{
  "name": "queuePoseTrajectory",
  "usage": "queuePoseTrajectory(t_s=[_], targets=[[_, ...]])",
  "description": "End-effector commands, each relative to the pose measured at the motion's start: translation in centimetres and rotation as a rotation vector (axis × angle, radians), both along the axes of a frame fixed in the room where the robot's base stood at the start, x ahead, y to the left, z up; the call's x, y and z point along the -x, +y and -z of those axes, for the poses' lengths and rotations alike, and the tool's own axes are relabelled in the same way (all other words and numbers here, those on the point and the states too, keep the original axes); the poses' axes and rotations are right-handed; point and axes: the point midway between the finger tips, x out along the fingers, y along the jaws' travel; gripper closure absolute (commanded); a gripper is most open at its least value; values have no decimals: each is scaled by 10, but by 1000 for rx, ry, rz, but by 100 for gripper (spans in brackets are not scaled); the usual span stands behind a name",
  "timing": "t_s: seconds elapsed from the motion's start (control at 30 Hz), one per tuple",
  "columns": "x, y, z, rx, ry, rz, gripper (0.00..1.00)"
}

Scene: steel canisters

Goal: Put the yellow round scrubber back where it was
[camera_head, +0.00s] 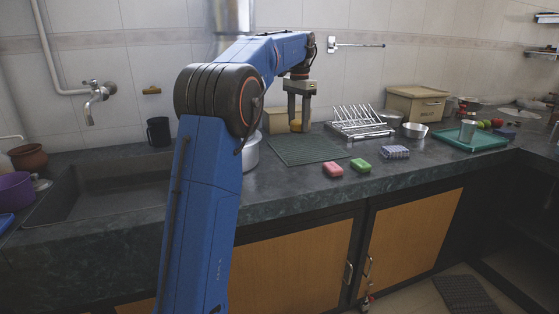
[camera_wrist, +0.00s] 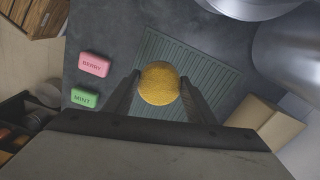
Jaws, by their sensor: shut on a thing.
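The yellow round scrubber (camera_wrist: 159,84) is held between the two fingers of my gripper (camera_wrist: 158,97) in the wrist view. In the head view, my gripper (camera_head: 299,119) points down at the back of the counter, with the yellow scrubber (camera_head: 295,126) low between its fingers. Below and around it lies a green ribbed drying mat (camera_head: 306,150), which also shows in the wrist view (camera_wrist: 190,60). I cannot tell whether the scrubber touches the mat or hangs above it.
A pink bar (camera_head: 333,170) and a green bar (camera_head: 360,165) lie right of the mat. A dish rack (camera_head: 359,122) stands behind them. A tan box (camera_head: 274,121) and a steel pot (camera_head: 250,152) stand left of my gripper. The sink (camera_head: 100,190) is further left.

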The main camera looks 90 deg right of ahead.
Motion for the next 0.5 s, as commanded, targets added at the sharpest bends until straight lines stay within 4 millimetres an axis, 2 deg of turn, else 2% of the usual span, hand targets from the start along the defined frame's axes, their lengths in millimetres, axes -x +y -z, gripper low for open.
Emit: queuePoseTrajectory(t_s=[0.13,0.33,0.5], targets=[[0,0,9,-1,0,0,67],[0,1,41,-2,-1,0,67],[0,0,57,-1,0,0,67]])
